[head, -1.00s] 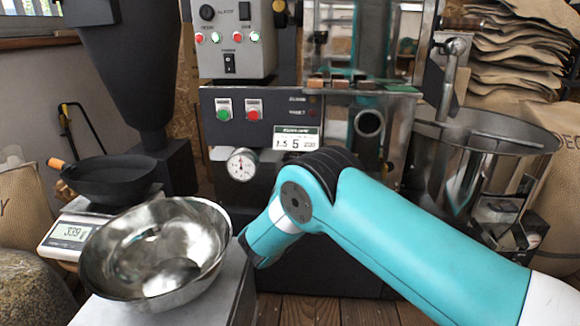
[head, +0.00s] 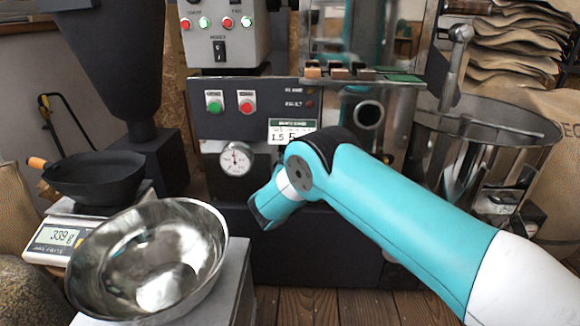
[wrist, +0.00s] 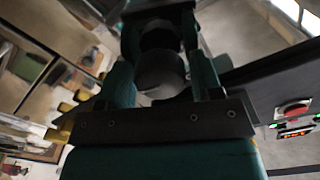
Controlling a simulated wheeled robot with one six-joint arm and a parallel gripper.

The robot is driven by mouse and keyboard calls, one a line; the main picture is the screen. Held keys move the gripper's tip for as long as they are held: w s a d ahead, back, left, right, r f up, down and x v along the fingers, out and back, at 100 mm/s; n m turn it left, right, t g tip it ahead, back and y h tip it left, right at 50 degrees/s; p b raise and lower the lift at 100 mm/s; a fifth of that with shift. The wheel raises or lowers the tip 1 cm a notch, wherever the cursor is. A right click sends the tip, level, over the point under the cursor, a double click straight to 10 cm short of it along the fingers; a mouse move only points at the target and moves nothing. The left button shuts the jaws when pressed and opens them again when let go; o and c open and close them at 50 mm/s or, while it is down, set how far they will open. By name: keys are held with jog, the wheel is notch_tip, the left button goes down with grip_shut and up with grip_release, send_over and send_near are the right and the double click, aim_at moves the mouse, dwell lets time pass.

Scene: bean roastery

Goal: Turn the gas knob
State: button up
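In the head view, the roaster's dark front panel (head: 212,124) faces me with a green button (head: 214,102), a red button (head: 246,102) and a round white gauge (head: 237,159). I cannot pick out the gas knob there; my arm covers the area right of and below the gauge. My gripper's tips are hidden in the head view behind my wrist. In the wrist view, my gripper (wrist: 160,85) shows as teal and black parts around a dark rounded shape. I cannot tell whether that shape is a knob or part of the gripper, or whether it is gripped.
A shiny steel bowl (head: 150,262) stands at front left, beside a scale (head: 62,240) bearing a black pan (head: 98,180). A round metal cooling drum (head: 505,128) is at right. Burlap sacks (head: 515,50) are stacked behind it. Wooden floor (head: 310,305) is clear below my wrist.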

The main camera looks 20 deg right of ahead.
jog(key=c, duration=0.6)
jog(key=shift+o, duration=0.2)
jog(key=n+b, duration=0.1)
jog(key=n, duration=0.2)
jog(key=shift+a+f+n, duration=0.1)
jog(key=shift+n, duration=0.3)
jog(key=n, duration=0.4)
jog(key=shift+a+n+b, duration=0.1)
jog(key=shift+n+b, duration=0.2)
jog(key=shift+b, duration=0.05)
jog(key=n, duration=0.6)
jog(key=shift+a+f, duration=0.1)
jog(key=shift+f+n+p, duration=0.1)
jog(key=shift+n+p, duration=0.25)
jog(key=shift+n, duration=2.45)
